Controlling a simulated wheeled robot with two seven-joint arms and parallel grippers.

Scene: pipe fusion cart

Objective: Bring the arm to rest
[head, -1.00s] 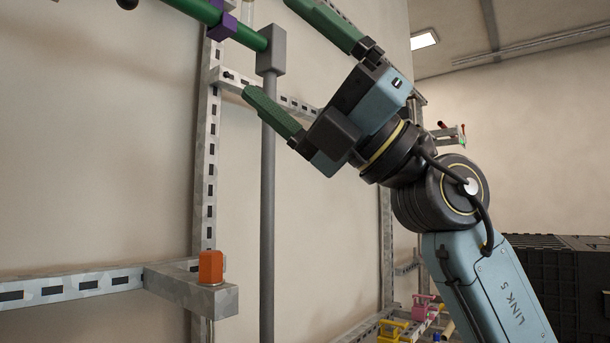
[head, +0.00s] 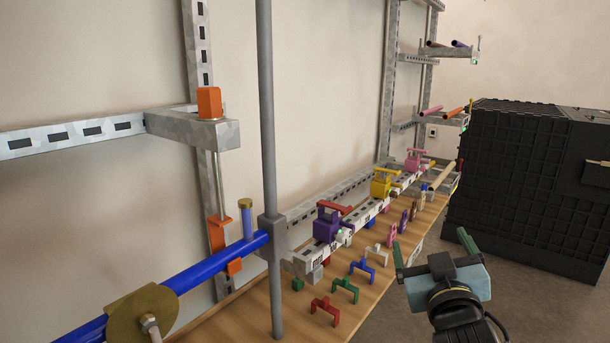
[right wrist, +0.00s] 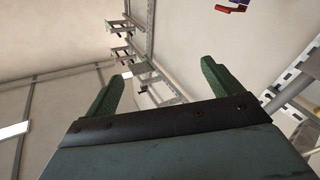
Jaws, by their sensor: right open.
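My right gripper (head: 430,250) is low at the right in the head view, its green fingers pointing up and apart. It is open with nothing between the fingers, and it stands over the grey floor just right of the wooden bench. In the right wrist view the two green fingers (right wrist: 157,85) are spread wide, with only the wall and racks far beyond them. It touches nothing that I can see. My left gripper is not in view.
A wooden bench (head: 258,312) carries coloured clips, with purple (head: 327,225) and yellow (head: 381,184) clamp units along a rail. A blue pipe (head: 193,274) meets a grey post (head: 267,120) at left. A black crate (head: 530,190) stands at right; floor between is clear.

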